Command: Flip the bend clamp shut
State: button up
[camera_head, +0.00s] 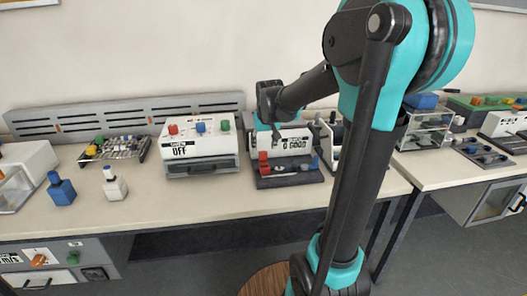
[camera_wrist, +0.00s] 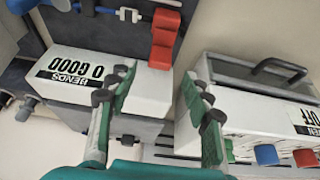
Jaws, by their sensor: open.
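The bend unit is a white box (camera_head: 293,141) labelled "BENDS 0 GOOD", with a dark base plate (camera_head: 291,182) in front. A red stepped piece (camera_head: 264,164), seemingly the clamp's handle, stands up at the plate's left end. It also shows in the wrist view (camera_wrist: 165,40), just beyond the fingertips. A blue upright piece (camera_head: 315,163) is at the plate's right end. My gripper (camera_wrist: 158,82) is open and empty, over the box's end, with the red piece ahead of the gap.
A white "OVEN OFF" box (camera_head: 200,141) with red, blue and green buttons stands close left of the bend unit. The front bench (camera_head: 190,204) is clear.

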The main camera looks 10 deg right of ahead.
jog(key=v, duration=0.6)
jog(key=shift+f, duration=0.1)
